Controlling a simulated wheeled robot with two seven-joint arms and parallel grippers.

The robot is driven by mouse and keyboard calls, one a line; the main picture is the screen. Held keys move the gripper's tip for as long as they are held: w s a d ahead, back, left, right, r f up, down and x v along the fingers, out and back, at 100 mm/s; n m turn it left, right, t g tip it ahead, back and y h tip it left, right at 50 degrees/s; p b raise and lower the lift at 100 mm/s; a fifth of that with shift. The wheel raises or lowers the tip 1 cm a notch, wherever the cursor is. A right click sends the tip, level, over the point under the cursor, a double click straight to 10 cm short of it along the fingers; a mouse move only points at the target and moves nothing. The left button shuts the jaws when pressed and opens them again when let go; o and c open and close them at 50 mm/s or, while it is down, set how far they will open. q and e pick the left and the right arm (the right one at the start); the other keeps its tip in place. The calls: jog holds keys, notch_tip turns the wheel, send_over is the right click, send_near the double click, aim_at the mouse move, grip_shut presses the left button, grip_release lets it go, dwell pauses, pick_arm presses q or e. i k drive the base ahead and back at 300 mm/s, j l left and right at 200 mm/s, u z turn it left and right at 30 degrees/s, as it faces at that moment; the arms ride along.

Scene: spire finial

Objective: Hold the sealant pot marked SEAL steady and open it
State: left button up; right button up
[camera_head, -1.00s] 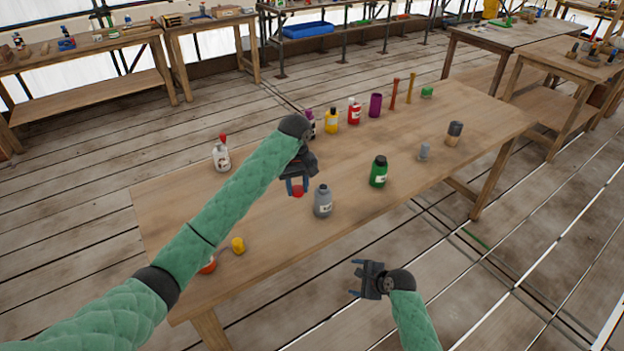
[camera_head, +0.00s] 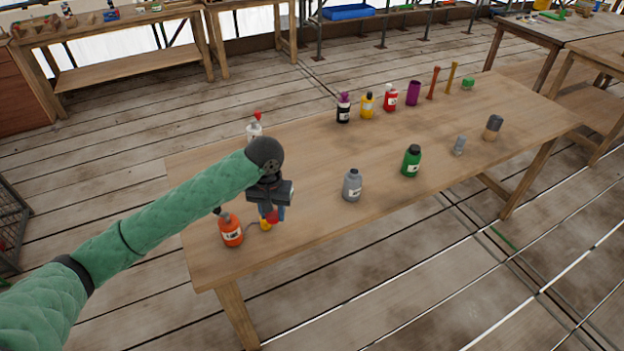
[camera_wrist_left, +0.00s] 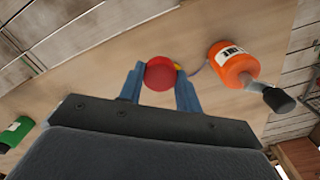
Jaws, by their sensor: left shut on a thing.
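My left gripper (camera_head: 272,212) is shut on a small red round thing (camera_wrist_left: 159,74) above the front left of the table. In the head view the red thing (camera_head: 271,216) shows between the blue fingers. A small yellow thing (camera_head: 265,225) is just below or behind it, mostly hidden in the left wrist view. An orange bottle (camera_head: 231,231) with a dark spout and white label stands left of the gripper; it also shows in the left wrist view (camera_wrist_left: 232,65). I cannot read SEAL on any label, so I cannot tell which container is the pot.
The wooden table (camera_head: 320,150) holds a grey bottle (camera_head: 352,186), a green bottle (camera_head: 411,161) and a white bottle (camera_head: 254,131) with a red top, partly behind my arm. Black (camera_head: 343,108), yellow (camera_head: 367,105) and red (camera_head: 390,98) bottles stand at the back. The table's middle is clear.

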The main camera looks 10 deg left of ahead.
aim_at(353, 178)
jog(key=k+l+z, duration=0.1)
jog(key=k+z, duration=0.2)
jog(key=k, duration=0.35)
jog(key=i+z, duration=0.15)
jog(key=z, duration=0.3)
jog(key=i+j+z, duration=0.1)
jog(key=z, duration=0.35)
jog(key=i+j+z, duration=0.1)
jog(key=z, duration=0.35)
jog(key=i+j, duration=0.2)
jog(key=j, duration=0.2)
jog(key=i+j, duration=0.2)
jog(key=j, duration=0.2)
jog(key=i+j, duration=0.15)
jog(key=j, duration=0.25)
jog(key=i+j, duration=0.2)
jog(key=j, duration=0.2)
jog(key=i+j, duration=0.2)
jog(key=j, duration=0.2)
